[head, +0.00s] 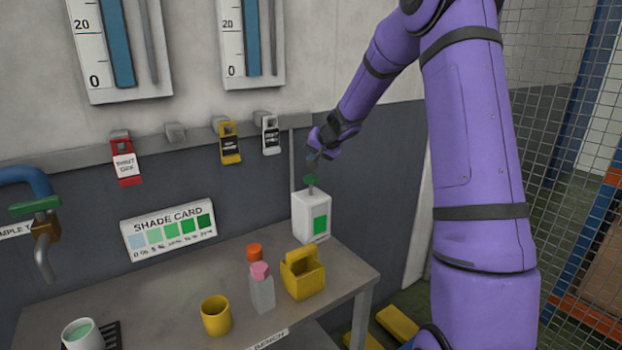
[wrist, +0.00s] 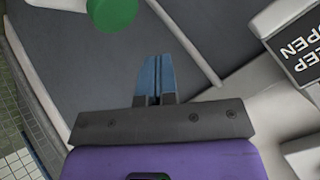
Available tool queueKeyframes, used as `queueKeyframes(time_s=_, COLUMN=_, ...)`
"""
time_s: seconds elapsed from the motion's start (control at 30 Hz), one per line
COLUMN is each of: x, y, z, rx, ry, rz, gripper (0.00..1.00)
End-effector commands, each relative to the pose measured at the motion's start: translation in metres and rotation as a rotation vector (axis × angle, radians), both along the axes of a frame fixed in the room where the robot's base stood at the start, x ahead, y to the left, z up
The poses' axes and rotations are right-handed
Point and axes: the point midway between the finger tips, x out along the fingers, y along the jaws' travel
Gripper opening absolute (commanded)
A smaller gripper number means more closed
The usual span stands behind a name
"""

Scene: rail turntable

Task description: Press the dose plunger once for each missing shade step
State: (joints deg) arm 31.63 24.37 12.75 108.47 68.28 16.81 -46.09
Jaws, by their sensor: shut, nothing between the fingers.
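The dose plunger (head: 310,180) is a green knob on top of a white dispenser box (head: 312,222) with a green patch on its front, at the back right of the bench. In the wrist view the green knob (wrist: 112,12) shows at the top, ahead of my fingertips. My gripper (head: 313,156) is shut and empty, just above the plunger and apart from it. The shade card (head: 168,230) on the wall runs from pale blue to dark green in several steps. A white cup (head: 82,336) with pale green liquid stands at the bench's front left.
On the bench (head: 190,290) stand a yellow cup (head: 216,316), a grey bottle with a pink cap (head: 262,288), an orange-capped item (head: 254,250) and a yellow caddy (head: 303,275). Red, yellow and white tags hang on the wall rail above. A mesh fence (head: 550,110) stands at right.

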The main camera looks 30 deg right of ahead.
Motion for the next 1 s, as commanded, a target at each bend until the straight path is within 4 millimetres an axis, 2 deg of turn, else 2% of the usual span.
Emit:
queueKeyframes(time_s=0.1, x=0.0, y=0.0, z=0.01, rx=-0.003, ry=-0.002, rz=0.001, gripper=0.0)
queueKeyframes(time_s=0.27, x=0.0, y=0.001, z=0.017, rx=0.0, ry=0.001, rz=0.001, gripper=0.0)
queueKeyframes(time_s=1.0, x=0.0, y=0.0, z=0.017, rx=-0.001, ry=0.001, rz=-0.001, gripper=0.0)
